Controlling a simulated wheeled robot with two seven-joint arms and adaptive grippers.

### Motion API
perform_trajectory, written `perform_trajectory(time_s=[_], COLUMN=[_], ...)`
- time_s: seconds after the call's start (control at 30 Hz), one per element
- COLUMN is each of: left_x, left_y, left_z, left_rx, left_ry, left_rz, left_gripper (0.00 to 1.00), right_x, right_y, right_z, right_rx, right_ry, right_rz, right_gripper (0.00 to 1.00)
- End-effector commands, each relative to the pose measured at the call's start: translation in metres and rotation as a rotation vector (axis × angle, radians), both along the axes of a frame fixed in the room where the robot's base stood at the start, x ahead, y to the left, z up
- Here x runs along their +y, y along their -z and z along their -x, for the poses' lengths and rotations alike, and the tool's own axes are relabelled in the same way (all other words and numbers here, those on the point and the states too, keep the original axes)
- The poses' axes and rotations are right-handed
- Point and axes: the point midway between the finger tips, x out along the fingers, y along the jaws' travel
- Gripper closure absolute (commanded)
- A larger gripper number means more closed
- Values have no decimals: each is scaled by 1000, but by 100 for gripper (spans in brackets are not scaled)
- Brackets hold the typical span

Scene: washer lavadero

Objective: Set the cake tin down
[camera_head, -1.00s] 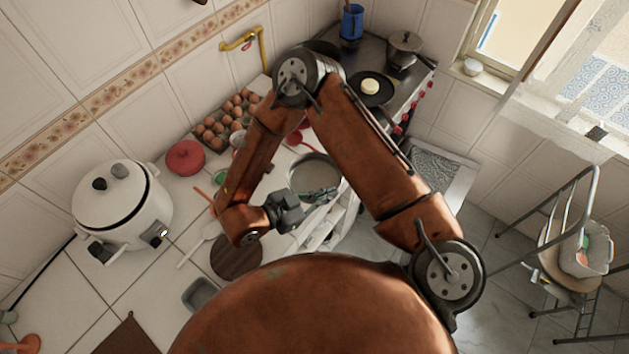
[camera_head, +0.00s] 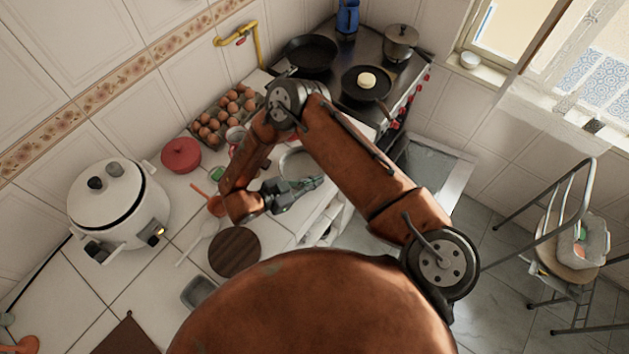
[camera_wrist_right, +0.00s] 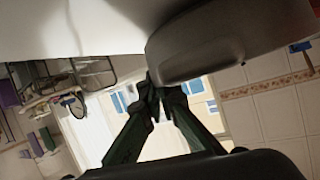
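The cake tin (camera_head: 297,163) is a round grey tin over the right side of the tiled counter, partly hidden by my right arm. In the right wrist view, the tin (camera_wrist_right: 215,45) is a large dark grey curved shape against a white surface. My right gripper (camera_head: 317,181) is at the tin's near rim. In the wrist view its fingertips (camera_wrist_right: 160,88) are close together at the tin's edge, and they look shut on the rim. I cannot tell whether the tin's base touches the counter. My left gripper is not in view.
A white rice cooker (camera_head: 118,203), a red pot (camera_head: 181,155), a round dark board (camera_head: 234,252) and eggs (camera_head: 226,112) stand on the counter. The stove at the back holds a black pan (camera_head: 312,54) and a pan with a pale item (camera_head: 363,85). A chair (camera_head: 565,265) stands right.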

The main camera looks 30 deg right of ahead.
Motion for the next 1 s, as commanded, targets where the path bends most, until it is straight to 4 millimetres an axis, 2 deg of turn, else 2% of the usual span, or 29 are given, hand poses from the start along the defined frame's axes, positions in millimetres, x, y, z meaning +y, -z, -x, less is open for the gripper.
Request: perform_trajectory(time_s=[0.1,0.4,0.7,1.0], left_x=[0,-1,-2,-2], left_y=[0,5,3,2], left_z=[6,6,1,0], left_rx=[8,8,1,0], left_ry=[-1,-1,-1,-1], left_rz=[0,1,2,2], left_gripper=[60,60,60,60], right_x=[0,0,0,0], right_y=[-1,6,5,2], right_z=[0,0,0,0], right_rx=[-2,-1,0,-1], right_ry=[1,1,1,0], right_rz=[1,1,0,1], right_gripper=[100,100,78,78])
